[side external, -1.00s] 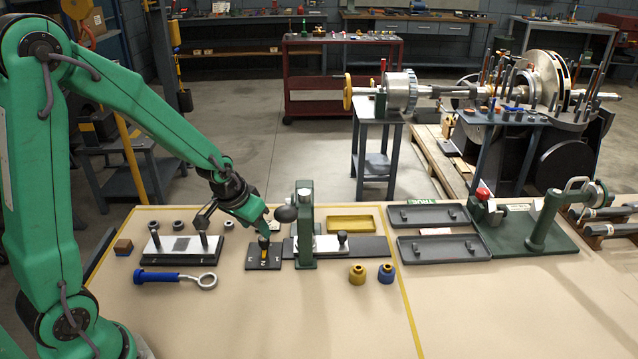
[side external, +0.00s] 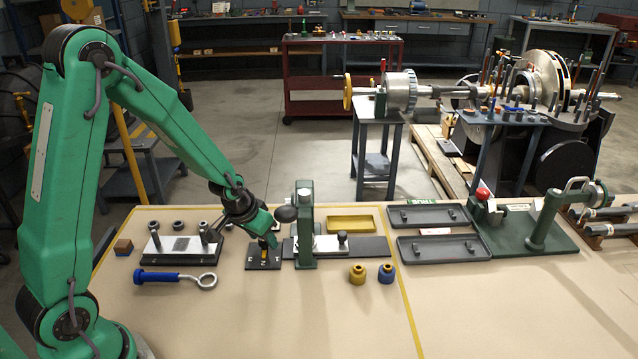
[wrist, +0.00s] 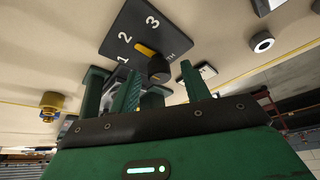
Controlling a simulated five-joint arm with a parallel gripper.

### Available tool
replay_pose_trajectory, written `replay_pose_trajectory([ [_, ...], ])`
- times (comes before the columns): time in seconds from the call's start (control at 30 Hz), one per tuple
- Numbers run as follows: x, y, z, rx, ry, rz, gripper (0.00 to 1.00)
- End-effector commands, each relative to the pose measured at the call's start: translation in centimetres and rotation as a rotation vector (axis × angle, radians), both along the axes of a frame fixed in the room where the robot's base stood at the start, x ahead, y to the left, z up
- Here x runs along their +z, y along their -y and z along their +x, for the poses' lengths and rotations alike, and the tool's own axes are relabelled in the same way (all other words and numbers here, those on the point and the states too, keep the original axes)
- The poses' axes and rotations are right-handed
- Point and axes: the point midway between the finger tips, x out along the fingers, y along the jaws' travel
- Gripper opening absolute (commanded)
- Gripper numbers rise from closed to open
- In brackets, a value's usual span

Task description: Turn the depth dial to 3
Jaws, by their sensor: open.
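The depth dial is a black knob with a yellow pointer (wrist: 146,50) on a dark plate (wrist: 124,22) marked 1, 2 and 3. In the wrist view the pointer aims roughly at the 2. The dial plate also shows in the side view (side external: 256,266), with the yellow pointer (side external: 264,253) towards the middle mark. My gripper (wrist: 160,78) is open, its green fingers close to the knob. In the side view my gripper (side external: 271,241) is tilted over the back right of the dial and hides part of it. I cannot tell whether the fingers touch the knob.
A green upright press (side external: 305,225) stands just right of the dial. A grey block with posts (side external: 182,248) and a blue-handled ring tool (side external: 175,278) lie to the left. Yellow (side external: 357,274) and blue (side external: 386,273) knobs stand at the right. The mat in front is clear.

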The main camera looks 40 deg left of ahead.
Motion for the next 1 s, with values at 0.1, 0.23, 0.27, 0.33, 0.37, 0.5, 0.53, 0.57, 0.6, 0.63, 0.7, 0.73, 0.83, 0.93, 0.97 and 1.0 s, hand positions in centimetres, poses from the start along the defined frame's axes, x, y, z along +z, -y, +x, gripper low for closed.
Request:
replay_pose_trajectory([
  [0.1,0.01,0.00,0.00,0.000,0.000,0.000,0.27],
  [0.23,0.02,-0.01,-0.01,0.000,0.000,0.000,0.02],
  [0.27,0.01,-0.01,-0.02,0.000,0.000,0.000,0.02],
  [0.33,0.01,-0.02,-0.02,-0.001,0.000,0.000,0.02],
  [0.37,0.02,-0.02,-0.02,-0.003,0.000,0.001,0.02],
  [0.5,0.01,-0.06,-0.03,-0.040,-0.004,0.016,0.03],
  [0.53,0.01,-0.07,-0.02,-0.051,-0.006,0.022,0.03],
  [0.57,0.00,-0.08,-0.02,-0.064,-0.007,0.027,0.03],
  [0.6,0.00,-0.10,-0.02,-0.079,-0.009,0.033,0.03],
  [0.63,-0.01,-0.11,-0.02,-0.090,-0.009,0.037,0.03],
  [0.7,-0.03,-0.14,-0.03,-0.108,-0.012,0.044,0.03],
  [0.73,-0.03,-0.15,-0.03,-0.111,-0.012,0.046,0.03],
  [0.83,-0.05,-0.18,-0.04,-0.113,-0.013,0.047,0.03],
  [0.93,-0.06,-0.21,-0.04,-0.112,-0.013,0.047,0.03],
  [0.97,-0.06,-0.21,-0.05,-0.112,-0.013,0.047,0.03],
  [1.0,-0.07,-0.24,-0.05,-0.111,-0.013,0.047,0.28],
])
